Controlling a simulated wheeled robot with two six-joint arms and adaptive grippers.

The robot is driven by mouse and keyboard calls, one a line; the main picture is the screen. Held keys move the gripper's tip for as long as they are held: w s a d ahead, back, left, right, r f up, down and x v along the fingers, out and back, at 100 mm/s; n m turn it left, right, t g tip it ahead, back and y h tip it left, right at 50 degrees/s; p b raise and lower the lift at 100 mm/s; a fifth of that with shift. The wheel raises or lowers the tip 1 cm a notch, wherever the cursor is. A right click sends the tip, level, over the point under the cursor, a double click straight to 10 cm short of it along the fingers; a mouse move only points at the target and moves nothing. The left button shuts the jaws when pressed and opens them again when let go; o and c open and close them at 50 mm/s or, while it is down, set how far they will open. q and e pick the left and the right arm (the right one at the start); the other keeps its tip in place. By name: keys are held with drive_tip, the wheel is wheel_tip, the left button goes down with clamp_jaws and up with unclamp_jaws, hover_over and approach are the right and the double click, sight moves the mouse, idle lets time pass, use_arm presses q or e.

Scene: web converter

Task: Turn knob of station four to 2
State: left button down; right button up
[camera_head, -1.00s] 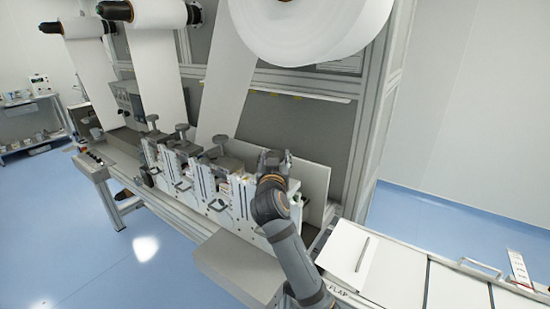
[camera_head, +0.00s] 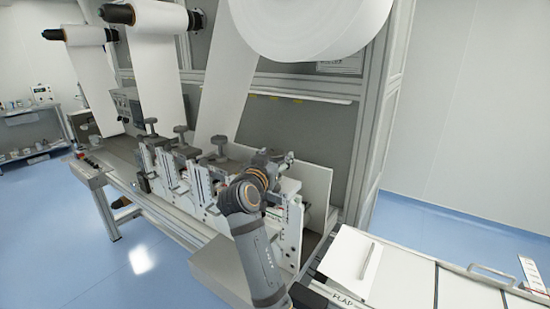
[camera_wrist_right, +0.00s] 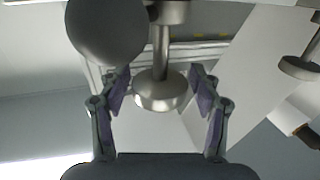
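A row of stations with dark T-shaped knobs stands on the machine; three knobs show in the head view, at left (camera_head: 151,125), middle (camera_head: 180,132) and right (camera_head: 219,144). My right arm covers much of the rightmost station (camera_head: 292,215). My right gripper (camera_head: 277,160) is small and partly hidden there by the arm. In the right wrist view my right gripper (camera_wrist_right: 160,95) is open, with a round metal knob (camera_wrist_right: 160,92) on a stem between its fingers. Gaps show on both sides of the knob. Any number marks are unreadable. My left gripper is out of view.
A white upright panel (camera_head: 312,190) stands right of the rightmost station. A large white roll (camera_head: 310,25) hangs above. Another metal knob (camera_wrist_right: 300,68) shows at right in the wrist view, and a large grey rounded part (camera_wrist_right: 107,30) at upper left. Blue floor lies in front.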

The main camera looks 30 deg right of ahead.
sight(275, 153)
drive_tip(key=shift+o, duration=0.3)
drive_tip(key=shift+r, duration=0.1)
wheel_tip(275, 153, up, 10)
drive_tip(key=shift+f, duration=0.1)
idle(0.5)
